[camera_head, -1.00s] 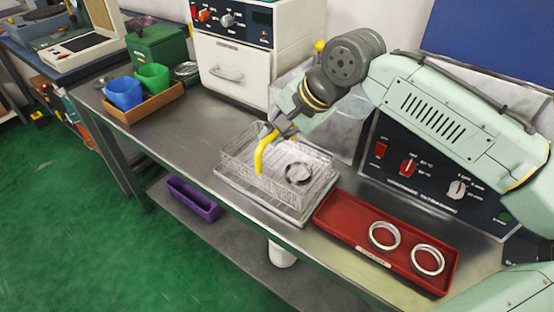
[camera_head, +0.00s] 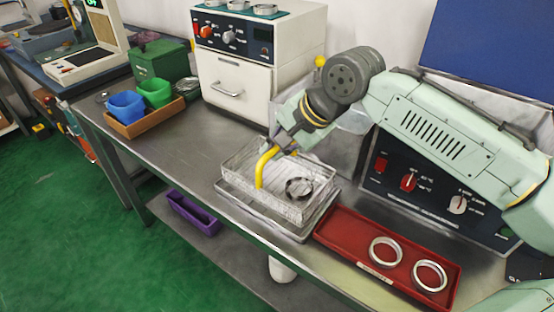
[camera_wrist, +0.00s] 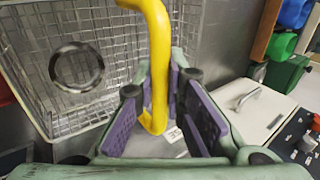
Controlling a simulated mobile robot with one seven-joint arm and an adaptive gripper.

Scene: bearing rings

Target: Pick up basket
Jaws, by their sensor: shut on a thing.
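The basket (camera_head: 250,195) is a wire mesh box with a yellow handle (camera_head: 263,168). It stands at the metal tray (camera_head: 235,200) on the bench; I cannot tell whether it is lifted slightly off it. A dark-and-silver ring (camera_head: 298,187) lies inside the basket and also shows in the wrist view (camera_wrist: 77,67). My gripper (camera_head: 286,147) is above the basket, shut on the yellow handle. In the wrist view, the handle (camera_wrist: 158,60) passes between the purple finger pads of my gripper (camera_wrist: 158,100). The fingertips are partly hidden in the head view.
A red tray (camera_head: 335,235) with two silver rings stands to the right. A white oven (camera_head: 250,85) is behind left, and a dark control box (camera_head: 430,185) is behind right. A wooden tray (camera_head: 150,122) with blue and green cups stands left. The bench between is clear.

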